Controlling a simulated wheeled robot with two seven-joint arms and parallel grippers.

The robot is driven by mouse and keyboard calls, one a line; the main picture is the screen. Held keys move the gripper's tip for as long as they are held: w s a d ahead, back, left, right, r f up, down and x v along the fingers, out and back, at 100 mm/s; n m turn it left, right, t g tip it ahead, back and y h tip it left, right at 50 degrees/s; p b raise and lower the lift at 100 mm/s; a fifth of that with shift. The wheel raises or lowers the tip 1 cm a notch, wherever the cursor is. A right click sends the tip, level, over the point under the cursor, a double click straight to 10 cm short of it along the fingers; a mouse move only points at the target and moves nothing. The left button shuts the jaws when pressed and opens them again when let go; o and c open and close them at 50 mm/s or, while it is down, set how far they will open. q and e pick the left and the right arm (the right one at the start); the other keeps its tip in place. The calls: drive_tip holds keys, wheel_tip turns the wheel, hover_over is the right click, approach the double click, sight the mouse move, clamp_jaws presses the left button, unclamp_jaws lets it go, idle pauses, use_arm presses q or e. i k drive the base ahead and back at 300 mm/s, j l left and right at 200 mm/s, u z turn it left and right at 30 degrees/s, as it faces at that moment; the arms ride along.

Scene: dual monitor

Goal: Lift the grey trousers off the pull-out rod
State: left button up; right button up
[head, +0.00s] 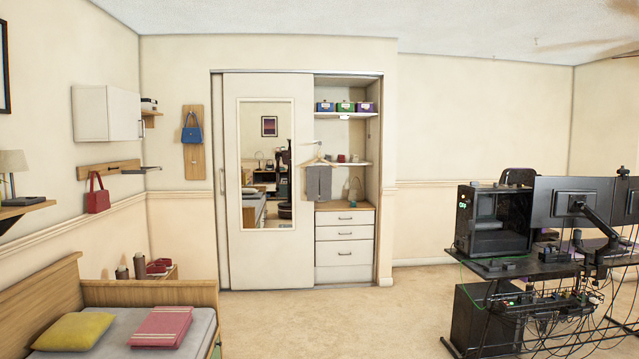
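The grey trousers (319,184) hang in the open right part of the closet (345,90), far across the room. They hang from a light wooden hanger (319,161). A thin pale rod (328,143) shows just above the hanger; the contact between hook and rod is too small to make out. The trousers hang in front of the shelf space above the white drawers (344,232). Neither of my grippers shows in the head view.
A sliding mirror door (267,165) covers the closet's left part. A bed (120,335) stands at lower left. A desk with a computer case (494,220) and monitors (570,203) stands at right. Carpet (330,320) between them is clear up to the closet.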

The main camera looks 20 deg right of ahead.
sight(318, 178)
drive_tip(key=i+l+z, duration=0.3)
drive_tip(key=i, duration=0.2)
drive_tip(key=i+z, duration=0.4)
drive_tip(key=i, duration=1.95)
drive_tip(key=i+j, duration=0.1)
drive_tip(key=i, duration=2.3)
drive_tip(key=i+u, duration=0.15)
drive_tip(key=i, duration=0.3)
drive_tip(key=i+l+u, duration=0.15)
drive_tip(key=i, duration=0.3)
drive_tip(key=i+l+u, duration=0.1)
drive_tip(key=i, duration=0.35)
drive_tip(key=i+l+u, duration=0.15)
drive_tip(key=i, duration=0.3)
